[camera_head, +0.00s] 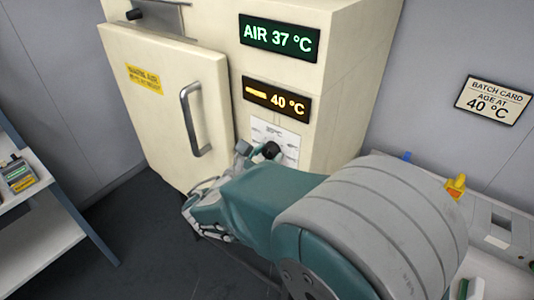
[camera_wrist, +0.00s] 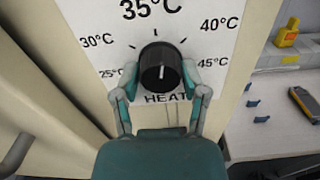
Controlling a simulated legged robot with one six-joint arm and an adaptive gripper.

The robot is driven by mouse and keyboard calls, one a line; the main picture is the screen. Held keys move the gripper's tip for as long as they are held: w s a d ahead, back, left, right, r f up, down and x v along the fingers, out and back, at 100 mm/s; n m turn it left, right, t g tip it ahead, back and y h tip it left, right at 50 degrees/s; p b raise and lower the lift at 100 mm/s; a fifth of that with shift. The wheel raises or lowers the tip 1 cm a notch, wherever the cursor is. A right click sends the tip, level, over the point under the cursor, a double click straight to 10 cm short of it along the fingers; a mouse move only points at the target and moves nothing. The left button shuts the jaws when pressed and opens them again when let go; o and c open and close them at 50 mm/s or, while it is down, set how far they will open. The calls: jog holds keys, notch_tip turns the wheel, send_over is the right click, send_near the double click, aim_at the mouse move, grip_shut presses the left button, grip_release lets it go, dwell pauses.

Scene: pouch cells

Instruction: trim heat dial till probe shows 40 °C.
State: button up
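The black heat dial (camera_wrist: 161,68) sits on a white scale plate (camera_wrist: 190,25) marked from 25 to 45 °C, with 35 at the top. Its white pointer line looks near upright, toward 35. My gripper (camera_wrist: 161,75) has one finger on each side of the dial, close to its edges; I cannot tell whether both touch. In the head view the dial (camera_head: 270,151) shows beside my gripper, partly hidden by my arm. The amber display (camera_head: 276,99), with a bar symbol, reads 40 °C. The green air display (camera_head: 279,38) above reads AIR 37 °C.
The cream cabinet's door (camera_head: 170,105) is shut, with a grey handle (camera_head: 194,120). A batch card (camera_head: 493,101) on the right wall says age at 40 °C. A bench (camera_head: 500,225) stands at right, with a handheld meter (camera_wrist: 303,103) on it. A shelf (camera_head: 40,220) stands at left.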

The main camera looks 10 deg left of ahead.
jog(key=shift+c, duration=1.4)
jog(key=shift+m, duration=0.7)
jog(key=o, duration=1.2)
jog(key=shift+a, duration=0.1)
jog(key=shift+c, duration=0.2)
